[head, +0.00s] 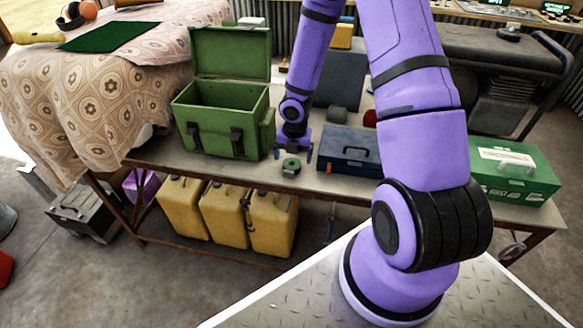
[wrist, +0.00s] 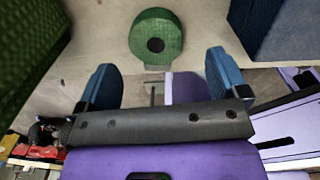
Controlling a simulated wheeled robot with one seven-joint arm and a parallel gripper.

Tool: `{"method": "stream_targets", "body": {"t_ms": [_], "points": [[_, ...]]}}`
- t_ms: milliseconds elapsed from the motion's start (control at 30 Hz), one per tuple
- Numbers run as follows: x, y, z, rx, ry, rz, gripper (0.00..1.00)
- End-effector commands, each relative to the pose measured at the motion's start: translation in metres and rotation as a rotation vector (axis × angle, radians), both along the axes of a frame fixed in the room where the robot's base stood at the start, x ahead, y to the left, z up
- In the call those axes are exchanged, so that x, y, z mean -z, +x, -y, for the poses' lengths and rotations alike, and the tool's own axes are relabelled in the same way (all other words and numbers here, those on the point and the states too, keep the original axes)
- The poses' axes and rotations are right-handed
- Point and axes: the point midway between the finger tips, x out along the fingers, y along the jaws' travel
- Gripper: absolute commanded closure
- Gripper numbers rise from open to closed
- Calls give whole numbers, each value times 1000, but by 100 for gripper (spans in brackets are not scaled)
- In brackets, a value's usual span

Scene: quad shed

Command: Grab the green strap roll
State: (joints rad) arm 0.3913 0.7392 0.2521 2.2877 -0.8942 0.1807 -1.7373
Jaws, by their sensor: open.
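The green strap roll (head: 291,166) lies flat near the front edge of the table, between the open green box and the dark blue toolbox. In the wrist view the green strap roll (wrist: 156,37) is a round coil with a dark centre hole. My gripper (head: 292,150) is above it and pointing down. In the wrist view my gripper (wrist: 160,75) has its two blue fingers wide apart and nothing between them. The roll appears just beyond the fingertips, roughly centred between them, and apart from them.
The open green box (head: 219,130) stands close on the left. The blue toolbox (head: 347,150) stands close on the right. A green case (head: 510,172) is at the table's right end. Yellow jerrycans (head: 223,215) sit below. The wooden table (head: 200,172) has bare space around the roll.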

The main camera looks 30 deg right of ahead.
Motion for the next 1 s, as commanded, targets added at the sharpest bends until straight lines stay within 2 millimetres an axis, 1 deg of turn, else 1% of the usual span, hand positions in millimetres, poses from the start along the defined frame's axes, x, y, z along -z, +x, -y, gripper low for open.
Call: {"method": "stream_targets", "body": {"t_ms": [100,300,433,667,700,767,800,867,900,933,1000], "points": [[16,2,-2,-3,0,-3,8],[38,4,-2,-1,0,-3,8],[43,4,-2,-1,-1,-2,8],[44,4,-1,0,-1,-1,8],[44,4,-2,0,-1,-1,12],[44,4,-2,0,-1,-1,26],[44,4,-1,0,-1,-1,35],[44,4,-2,0,-1,-1,49],[44,4,-2,0,-1,-1,58],[44,4,-2,0,-1,-1,63],[44,4,-2,0,-1,-1,63]]}}
